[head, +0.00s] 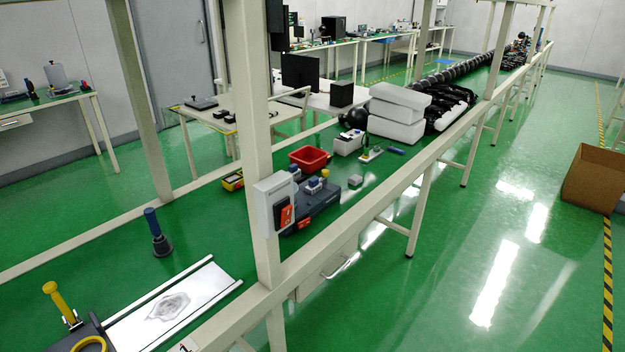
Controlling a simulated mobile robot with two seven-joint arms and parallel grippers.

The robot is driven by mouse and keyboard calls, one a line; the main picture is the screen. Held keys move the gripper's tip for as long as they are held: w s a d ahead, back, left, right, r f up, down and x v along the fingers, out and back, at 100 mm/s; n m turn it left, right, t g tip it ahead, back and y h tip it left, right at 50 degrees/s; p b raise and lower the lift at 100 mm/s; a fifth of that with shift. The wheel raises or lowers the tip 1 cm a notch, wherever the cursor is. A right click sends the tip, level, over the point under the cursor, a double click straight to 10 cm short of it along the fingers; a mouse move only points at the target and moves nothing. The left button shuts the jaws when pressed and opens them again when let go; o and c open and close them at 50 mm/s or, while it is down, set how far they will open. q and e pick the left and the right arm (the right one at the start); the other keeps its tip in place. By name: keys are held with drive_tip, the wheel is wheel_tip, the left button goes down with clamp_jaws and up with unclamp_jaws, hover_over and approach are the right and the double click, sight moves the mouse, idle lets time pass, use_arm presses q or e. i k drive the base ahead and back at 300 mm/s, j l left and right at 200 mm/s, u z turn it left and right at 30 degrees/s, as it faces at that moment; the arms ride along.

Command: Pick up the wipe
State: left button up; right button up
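I cannot clearly pick out a wipe. A flat white panel (205,290) with raised light edges lies on the green bench at the lower left, with a grey smudged patch (168,306) on it. I cannot tell whether the patch is a stain or a thin cloth. A blue-handled tool with a dark, wide base (161,245) stands upright behind the panel. A yellow-handled tool (60,303) stands at the lower left corner by a dark block, partly cut off by the frame. Neither of my grippers is in view.
A beige post (250,150) rises from the bench's front rail. Beyond it are a red bin (310,159), a dark grey case (315,205) and stacked white blocks (398,103). A cardboard box (592,180) stands on the floor at right. The green aisle beside the bench is clear.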

sight(354, 180)
drive_tip(key=i+l+u, duration=0.1)
drive_tip(key=u, duration=0.25)
drive_tip(key=l+u, duration=0.35)
drive_tip(key=i+l+u, duration=0.1)
drive_tip(key=u, duration=0.25)
drive_tip(key=l+u, duration=0.25)
drive_tip(key=l, duration=0.2)
drive_tip(key=l+u, duration=0.25)
drive_tip(key=l, duration=0.15)
drive_tip(key=l+u, duration=0.3)
drive_tip(key=l, duration=0.6)
drive_tip(key=k+l, duration=0.1)
drive_tip(key=l, duration=0.85)
drive_tip(key=k+l+u, duration=0.1)
drive_tip(key=l, duration=0.35)
drive_tip(key=k+l, duration=0.15)
drive_tip(key=l, duration=0.3)
